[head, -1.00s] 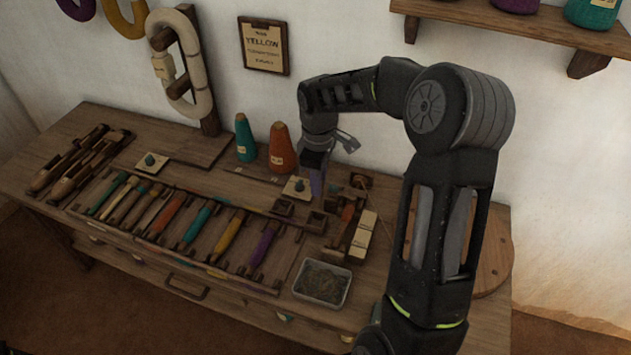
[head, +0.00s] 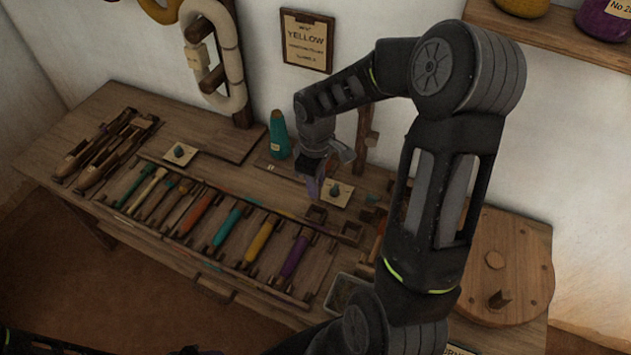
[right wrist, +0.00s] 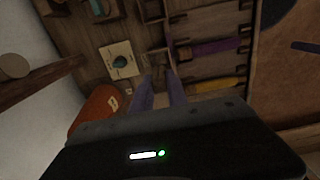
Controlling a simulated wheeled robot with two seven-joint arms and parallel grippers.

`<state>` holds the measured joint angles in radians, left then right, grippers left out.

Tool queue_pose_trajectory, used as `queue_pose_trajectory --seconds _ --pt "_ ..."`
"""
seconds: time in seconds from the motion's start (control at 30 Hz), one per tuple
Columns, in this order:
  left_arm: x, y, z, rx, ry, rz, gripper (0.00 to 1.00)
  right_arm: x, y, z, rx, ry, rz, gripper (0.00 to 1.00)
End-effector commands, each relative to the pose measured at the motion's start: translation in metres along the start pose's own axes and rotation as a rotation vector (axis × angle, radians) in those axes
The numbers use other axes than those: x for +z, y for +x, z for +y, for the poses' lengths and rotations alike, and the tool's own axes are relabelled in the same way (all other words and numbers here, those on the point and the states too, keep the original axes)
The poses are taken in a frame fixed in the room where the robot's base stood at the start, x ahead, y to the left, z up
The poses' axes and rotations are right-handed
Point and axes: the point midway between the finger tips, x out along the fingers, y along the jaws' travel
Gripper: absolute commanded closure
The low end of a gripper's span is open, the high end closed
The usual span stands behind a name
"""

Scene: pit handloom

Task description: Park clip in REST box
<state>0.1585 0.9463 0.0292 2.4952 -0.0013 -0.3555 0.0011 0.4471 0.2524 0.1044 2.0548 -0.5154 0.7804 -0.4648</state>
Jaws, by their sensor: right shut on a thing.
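My right gripper (head: 313,190) points down over the back of the bench, above and just behind a small square wooden box (head: 316,214). A second such box (head: 352,231) sits to its right. I cannot read a REST label on either. In the right wrist view the two purple-grey fingers of my right gripper (right wrist: 160,84) are close together, with the small boxes (right wrist: 151,10) just beyond the tips. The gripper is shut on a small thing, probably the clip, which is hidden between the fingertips. My left gripper is out of view.
A cream card with a teal knob (head: 342,197) lies right of the gripper. A teal cone (head: 279,138) stands behind left. An orange cone (right wrist: 97,108) shows in the wrist view. A rack with coloured bobbins (head: 228,227) fills the front. A metal tray (head: 345,290) is partly hidden by my arm.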

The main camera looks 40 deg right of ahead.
Motion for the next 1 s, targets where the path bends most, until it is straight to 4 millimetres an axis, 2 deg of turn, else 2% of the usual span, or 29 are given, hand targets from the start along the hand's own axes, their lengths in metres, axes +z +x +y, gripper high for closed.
queue_pose_trajectory --seconds 0.27,0.7,1.0 --pt "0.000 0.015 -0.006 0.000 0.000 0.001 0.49 0.000 0.020 0.000 0.000 -0.001 -0.001 1.00" --pt "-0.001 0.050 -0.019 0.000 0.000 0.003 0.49 0.000 0.067 0.000 0.000 -0.002 0.000 1.00" --pt "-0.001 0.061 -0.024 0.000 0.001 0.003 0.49 0.000 0.084 0.000 0.000 -0.001 -0.001 1.00"
